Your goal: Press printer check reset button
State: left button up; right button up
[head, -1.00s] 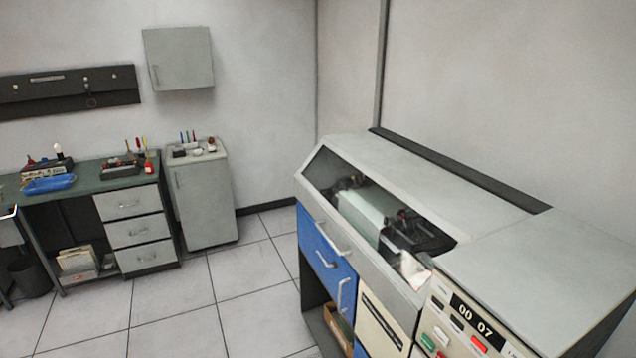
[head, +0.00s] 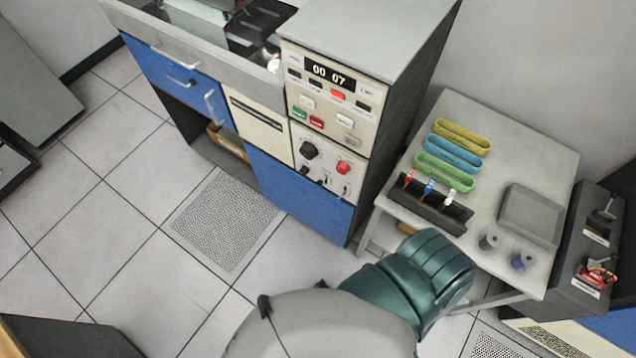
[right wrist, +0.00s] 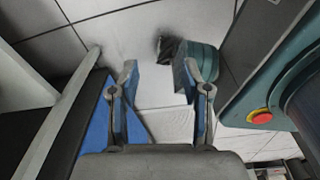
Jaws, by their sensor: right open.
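The printer (head: 375,30) stands at the top middle of the head view. Its upper control panel (head: 334,95) has a display reading 00 07 and several small white, dark, green and red buttons. A red button (head: 338,94) sits below the display. A green button (head: 300,112) and another red button (head: 317,122) sit side by side lower left. The labels are too small to read, so I cannot tell which is check reset. My right gripper (right wrist: 160,68) is open and empty in the right wrist view, away from the panel. My left gripper is not in view.
A lower panel (head: 325,165) carries a black knob and a red knob. A side table (head: 500,135) to the right holds colored trays, a small rack, a grey box and two cups. A dark unit (head: 600,220) stands beyond it. Tiled floor (head: 110,225) is open at left.

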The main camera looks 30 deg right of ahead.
aim_at(350, 140)
jog(key=z, duration=1.25)
